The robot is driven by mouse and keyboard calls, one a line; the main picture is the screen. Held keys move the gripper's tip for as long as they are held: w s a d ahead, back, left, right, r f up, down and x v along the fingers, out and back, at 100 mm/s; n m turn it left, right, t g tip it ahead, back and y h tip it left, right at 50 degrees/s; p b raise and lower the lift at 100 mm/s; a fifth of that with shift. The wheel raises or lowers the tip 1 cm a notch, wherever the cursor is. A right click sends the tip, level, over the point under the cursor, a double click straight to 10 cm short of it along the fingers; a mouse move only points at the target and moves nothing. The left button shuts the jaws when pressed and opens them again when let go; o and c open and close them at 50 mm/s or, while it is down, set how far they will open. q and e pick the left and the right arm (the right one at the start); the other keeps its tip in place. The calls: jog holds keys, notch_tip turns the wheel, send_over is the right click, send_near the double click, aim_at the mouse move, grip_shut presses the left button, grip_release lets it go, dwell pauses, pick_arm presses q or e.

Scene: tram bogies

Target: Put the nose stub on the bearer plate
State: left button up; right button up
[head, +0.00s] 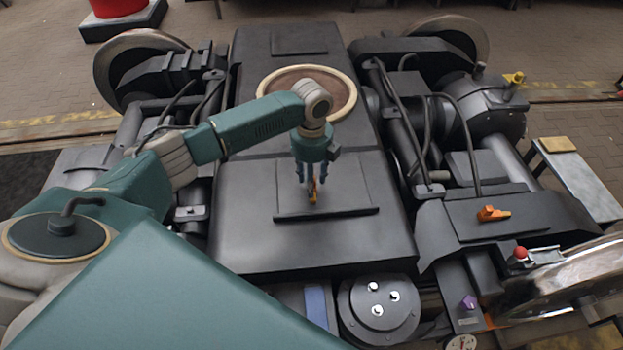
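My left gripper (313,188) reaches down over the middle of the dark bogie frame, fingers pointing down. An orange part with a narrow end (490,213) lies on a dark flat plate (540,213) at the right. I cannot tell for certain which piece is the nose stub or which plate is the bearer plate. My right gripper is not in view.
A round cover with white studs (379,310) is in front. A purple piece (468,302), a red knob (520,253) and a shiny metal wheel (570,275) are at front right. A side bench (580,180) stands at right. Cables and dark housings flank the frame.

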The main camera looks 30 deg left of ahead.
pick_arm(q)
jog(key=shift+r, duration=0.1)
notch_tip(320, 180, up, 12)
dwell(0.5)
jog(key=shift+r, duration=0.1)
